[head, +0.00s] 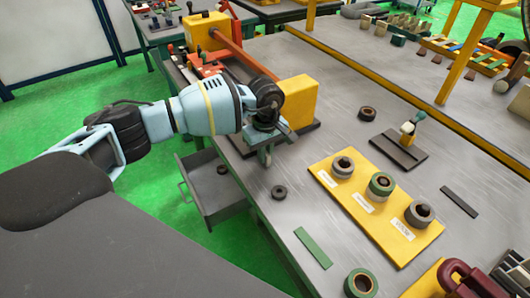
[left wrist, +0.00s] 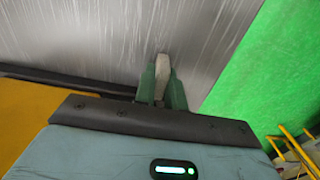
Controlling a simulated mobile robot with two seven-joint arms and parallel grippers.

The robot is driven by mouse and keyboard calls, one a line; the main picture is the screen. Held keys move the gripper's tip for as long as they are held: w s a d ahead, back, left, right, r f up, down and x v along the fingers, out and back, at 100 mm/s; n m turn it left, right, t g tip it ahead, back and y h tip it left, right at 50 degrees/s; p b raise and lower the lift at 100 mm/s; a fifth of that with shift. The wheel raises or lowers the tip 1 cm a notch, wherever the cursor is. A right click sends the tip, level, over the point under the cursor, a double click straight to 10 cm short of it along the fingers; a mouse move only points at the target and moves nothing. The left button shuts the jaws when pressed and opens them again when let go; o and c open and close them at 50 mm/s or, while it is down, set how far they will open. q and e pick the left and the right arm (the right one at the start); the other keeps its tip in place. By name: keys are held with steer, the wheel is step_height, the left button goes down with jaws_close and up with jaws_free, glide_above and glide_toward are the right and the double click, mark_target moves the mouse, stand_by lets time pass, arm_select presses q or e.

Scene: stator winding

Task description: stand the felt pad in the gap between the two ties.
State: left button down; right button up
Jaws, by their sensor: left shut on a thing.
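My left gripper (head: 266,157) is over the left edge of the grey table in the head view. In the left wrist view its green fingers (left wrist: 161,85) are shut on a small pale grey piece (left wrist: 162,66), which I take for the felt pad. The piece sticks out past the fingertips, with bare table behind it. A yellow board (head: 341,196) to the right carries three ring-shaped stators, one of them green-rimmed (head: 381,184). I cannot make out the two ties or the gap between them. My right gripper is not in view.
A yellow block (head: 298,102) stands just behind the gripper. A small dark ring (head: 279,192) and a green strip (head: 312,247) lie near the table's front-left edge. A dark plate with a small upright tool (head: 400,150) is farther right. An open drawer (head: 216,188) hangs below the edge.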

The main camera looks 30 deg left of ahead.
arm_select(q)
steer(key=shift+f, duration=0.15)
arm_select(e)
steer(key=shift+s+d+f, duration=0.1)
arm_select(q)
steer(key=shift+f, duration=0.15)
steer(key=c, duration=1.5)
jaws_free()
steer(key=shift+r, duration=0.55)
step_height(320, 180, up, 12)
steer(key=shift+f+b, duration=0.25)
steer(key=shift+b, duration=0.1)
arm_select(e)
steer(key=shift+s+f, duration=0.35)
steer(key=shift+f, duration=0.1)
arm_select(q)
steer(key=shift+s, duration=0.1)
